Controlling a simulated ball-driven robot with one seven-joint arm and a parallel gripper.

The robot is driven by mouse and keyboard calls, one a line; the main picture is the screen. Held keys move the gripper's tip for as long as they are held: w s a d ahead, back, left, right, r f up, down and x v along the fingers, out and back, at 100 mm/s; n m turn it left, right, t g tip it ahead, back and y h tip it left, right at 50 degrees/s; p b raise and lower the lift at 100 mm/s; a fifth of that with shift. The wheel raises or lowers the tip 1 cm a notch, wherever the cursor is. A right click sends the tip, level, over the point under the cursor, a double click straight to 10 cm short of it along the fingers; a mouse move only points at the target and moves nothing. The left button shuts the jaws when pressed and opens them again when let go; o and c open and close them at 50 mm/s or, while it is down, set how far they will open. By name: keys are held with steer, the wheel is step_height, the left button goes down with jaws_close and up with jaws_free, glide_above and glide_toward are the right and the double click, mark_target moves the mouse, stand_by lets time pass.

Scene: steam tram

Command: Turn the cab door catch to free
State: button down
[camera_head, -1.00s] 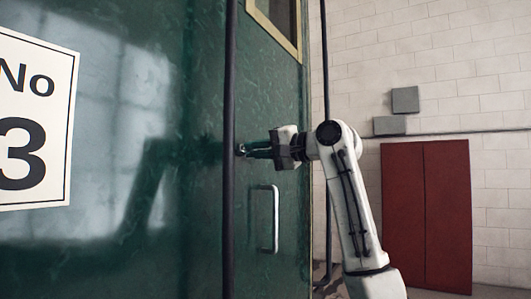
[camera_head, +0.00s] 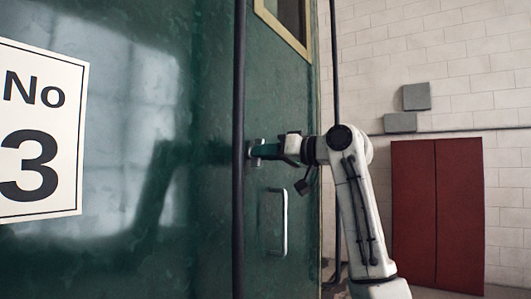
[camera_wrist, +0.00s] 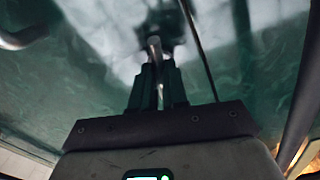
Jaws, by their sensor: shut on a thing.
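The cab door catch (camera_head: 256,146) is a small metal piece on the green door, just right of a dark upright rail. My gripper (camera_head: 265,152) reaches it from the right and is shut on it. In the wrist view the two dark green fingers of my gripper (camera_wrist: 158,82) close around the catch (camera_wrist: 154,46), which shows as a short metal bar between and beyond the tips. The fingers hide part of the catch, so its exact turn is hard to tell.
A pale upright door handle (camera_head: 284,222) is below my gripper. The dark rail (camera_head: 239,215) runs close to the left of the catch. A framed window (camera_head: 287,22) is above. A white "No 3" plate (camera_head: 40,130) is at far left. Red doors (camera_head: 437,215) stand behind my arm.

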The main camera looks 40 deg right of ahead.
steer(key=shift+f+n, duration=0.1)
steer(key=shift+n, duration=1.5)
steer(key=c, duration=1.1)
jaws_free()
steer(key=shift+c, duration=0.2)
steer(key=b+v, duration=0.3)
steer(key=v, duration=0.7)
steer(key=shift+s, duration=0.35)
steer(key=shift+d, duration=0.2)
